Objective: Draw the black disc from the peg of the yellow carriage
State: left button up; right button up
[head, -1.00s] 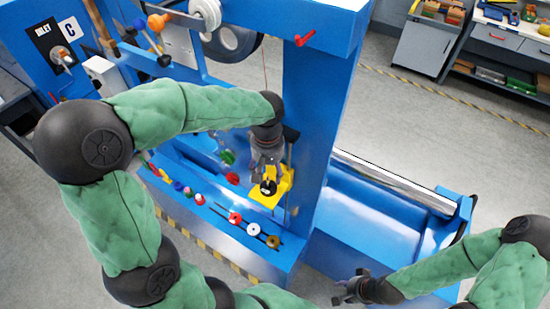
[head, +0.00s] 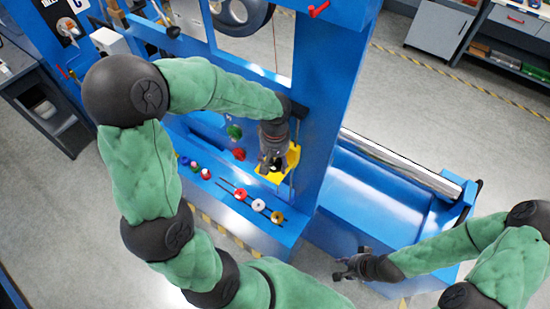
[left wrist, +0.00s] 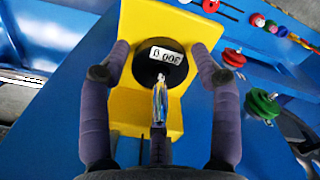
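The yellow carriage (head: 266,176) is on the blue upright; it also shows large in the left wrist view (left wrist: 150,22). The black disc (left wrist: 150,68), with a white "300 g" label, sits against the carriage with a silver peg (left wrist: 160,100) pointing toward the wrist camera. My left gripper (left wrist: 162,50) is open, its fingers on either side of the disc with small gaps visible. In the head view the left gripper (head: 271,163) covers most of the disc. My right gripper (head: 344,268) is open and empty, away at the lower right.
Red, white and gold discs (head: 258,205) stand along a slotted ledge below the carriage. Green (left wrist: 262,103) and red (left wrist: 234,57) discs are on the blue panel beside it. A metal roller (head: 400,165) lies to the right.

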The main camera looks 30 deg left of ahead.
pick_arm(q)
jog(key=c, duration=1.1)
jog(key=shift+r, duration=0.1)
jog(key=shift+r+p, duration=1)
jog(key=shift+r, duration=0.7)
jog(key=shift+r, duration=0.15)
dwell(0.4)
jog(key=shift+r+p, duration=0.95)
jog(key=shift+r, duration=0.7)
jog(key=shift+r, duration=0.1)
jog(key=shift+r+p, duration=0.5)
jog(key=shift+r, duration=0.25)
